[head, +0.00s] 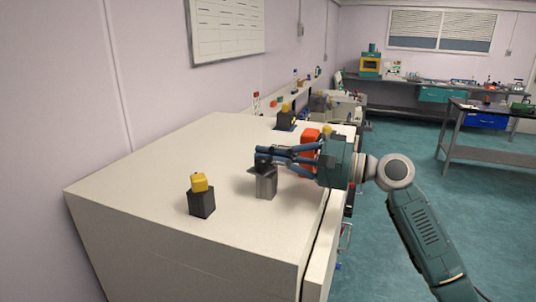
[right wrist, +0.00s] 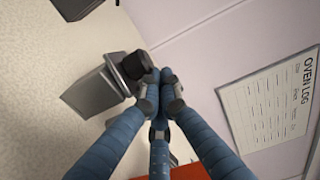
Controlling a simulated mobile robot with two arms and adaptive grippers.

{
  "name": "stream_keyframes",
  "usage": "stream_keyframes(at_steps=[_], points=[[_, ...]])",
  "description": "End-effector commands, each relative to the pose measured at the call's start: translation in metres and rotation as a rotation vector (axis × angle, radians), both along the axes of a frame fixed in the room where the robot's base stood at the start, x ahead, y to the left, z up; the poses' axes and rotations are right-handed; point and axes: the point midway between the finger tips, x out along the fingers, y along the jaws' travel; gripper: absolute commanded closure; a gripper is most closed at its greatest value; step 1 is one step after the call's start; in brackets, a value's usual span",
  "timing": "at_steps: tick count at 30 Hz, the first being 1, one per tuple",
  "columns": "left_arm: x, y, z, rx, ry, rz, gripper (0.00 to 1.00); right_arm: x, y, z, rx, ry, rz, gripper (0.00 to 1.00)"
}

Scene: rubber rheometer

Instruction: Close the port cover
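A grey metal port (head: 266,184) stands on the cream cabinet top, with a dark plate-like cover and a black knob (head: 263,160) at its upper end. In the right wrist view the grey body (right wrist: 97,90) lies left of my fingers, with the black knob (right wrist: 136,65) at its end. My right gripper (head: 262,155) reaches in from the right at knob height. Its blue fingers are drawn together, and the fingertips (right wrist: 162,82) are right beside the knob, with nothing seen between them. I cannot tell whether they touch it. My left gripper is out of view.
The cream cabinet top (head: 150,175) also carries a black block with a yellow cap (head: 200,183) at the left front. A red object (head: 309,136) is behind my gripper. Another dark block (head: 286,118) stands further back. The left part of the top is mostly clear.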

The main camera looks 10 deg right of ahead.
Motion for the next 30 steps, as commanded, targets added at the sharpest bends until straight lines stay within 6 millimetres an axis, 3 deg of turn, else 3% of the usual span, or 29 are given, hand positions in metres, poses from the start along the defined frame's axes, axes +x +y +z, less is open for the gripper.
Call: stream_keyframes(at_steps=[25,30], points=[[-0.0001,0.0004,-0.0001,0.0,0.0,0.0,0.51,-0.0017,0.0031,-0.0024,-0.003,0.004,0.008,1.0],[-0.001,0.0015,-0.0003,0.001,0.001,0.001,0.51,-0.0057,-0.0041,-0.0024,-0.002,0.004,0.007,1.0]])
